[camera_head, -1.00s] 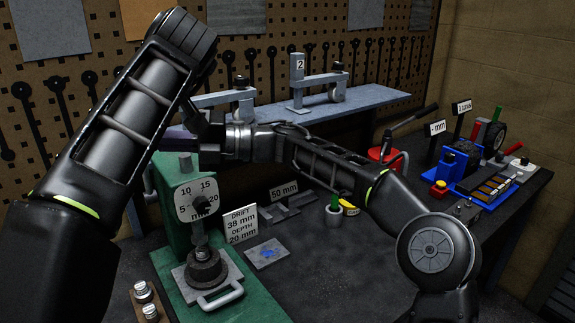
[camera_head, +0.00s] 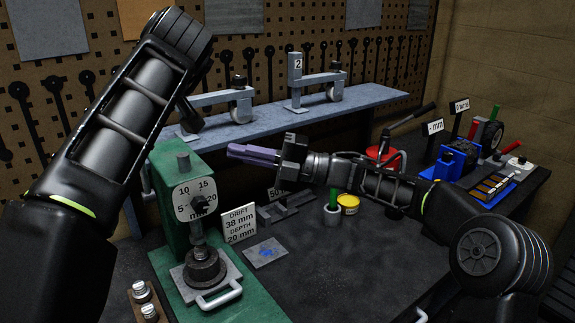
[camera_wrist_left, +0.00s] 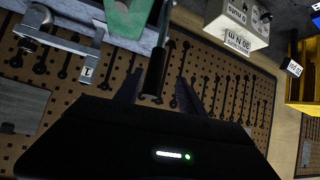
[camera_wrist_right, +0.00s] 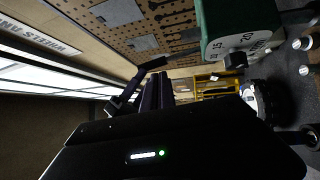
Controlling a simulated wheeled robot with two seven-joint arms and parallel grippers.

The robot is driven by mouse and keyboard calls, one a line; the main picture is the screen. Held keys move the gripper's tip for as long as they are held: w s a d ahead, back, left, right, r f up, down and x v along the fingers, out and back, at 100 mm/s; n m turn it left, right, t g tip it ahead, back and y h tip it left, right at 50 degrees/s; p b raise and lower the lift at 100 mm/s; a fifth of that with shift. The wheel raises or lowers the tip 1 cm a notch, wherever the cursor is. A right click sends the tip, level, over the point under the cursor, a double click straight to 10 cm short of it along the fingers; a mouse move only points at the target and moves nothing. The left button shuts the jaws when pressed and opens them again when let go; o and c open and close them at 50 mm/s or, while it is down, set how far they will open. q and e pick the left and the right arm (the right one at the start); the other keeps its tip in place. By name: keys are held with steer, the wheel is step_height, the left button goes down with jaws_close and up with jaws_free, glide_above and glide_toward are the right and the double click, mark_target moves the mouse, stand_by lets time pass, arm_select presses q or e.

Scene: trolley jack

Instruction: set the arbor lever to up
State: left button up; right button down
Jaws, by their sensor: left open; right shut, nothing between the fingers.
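The green arbor press (camera_head: 170,205) stands at the left of the bench, with a round dial (camera_head: 196,200) on its front. Its lever (camera_wrist_left: 157,65), a rod with a black grip, shows in the left wrist view, running down between the fingers of my left gripper (camera_wrist_left: 160,84). Those fingers are open around the grip; I cannot tell whether they touch it. In the head view my left arm hides that gripper and most of the lever. My right gripper (camera_head: 236,151), with purple fingers, is shut and empty, pointing left to the right of the press top.
A grey shelf (camera_head: 265,118) with clamp-like fixtures runs behind the press. The bench's front middle is clear.

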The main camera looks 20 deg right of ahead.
steer(key=w+d+f+m+t+h, duration=0.4)
steer(key=d+f+m+t, duration=0.3)
steer(key=d, duration=0.4)
steer(key=shift+w+m, duration=0.35)
steer(key=shift+m, duration=0.45)
steer(key=shift+f, duration=0.1)
